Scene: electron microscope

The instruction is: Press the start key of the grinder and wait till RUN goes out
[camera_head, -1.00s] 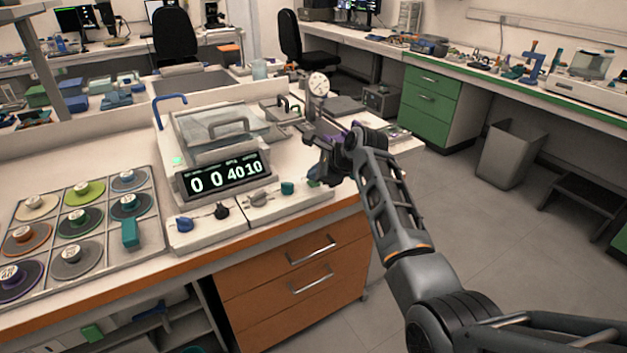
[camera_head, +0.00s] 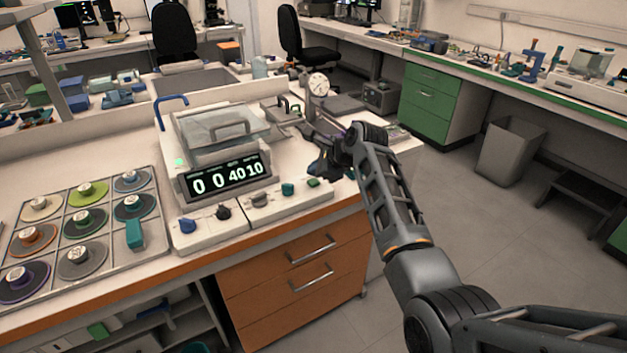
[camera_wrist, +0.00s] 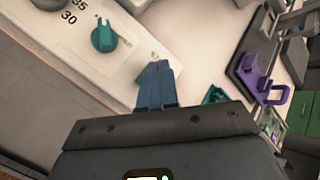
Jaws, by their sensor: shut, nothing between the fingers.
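The grinder (camera_head: 218,129) has a clear lid with a handle. Its display (camera_head: 228,177) reads 0, 0, 40, 10, and a small green light (camera_head: 179,162) glows at its upper left; I cannot read whether it is RUN. A green key (camera_head: 313,183) lies on the front panel, right of a teal knob (camera_head: 288,188). In the wrist view the green key (camera_wrist: 142,76) is partly hidden behind my fingertips, and the teal knob (camera_wrist: 104,37) stands farther left. My gripper (camera_head: 316,171) is shut and empty, over the key's far side; I cannot tell whether they touch.
A tray of discs (camera_head: 83,222) fills the bench's left. A dial gauge (camera_head: 318,84) stands behind my gripper. A purple part (camera_wrist: 262,85) is to the right in the wrist view. Blue and black knobs are on the front panel.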

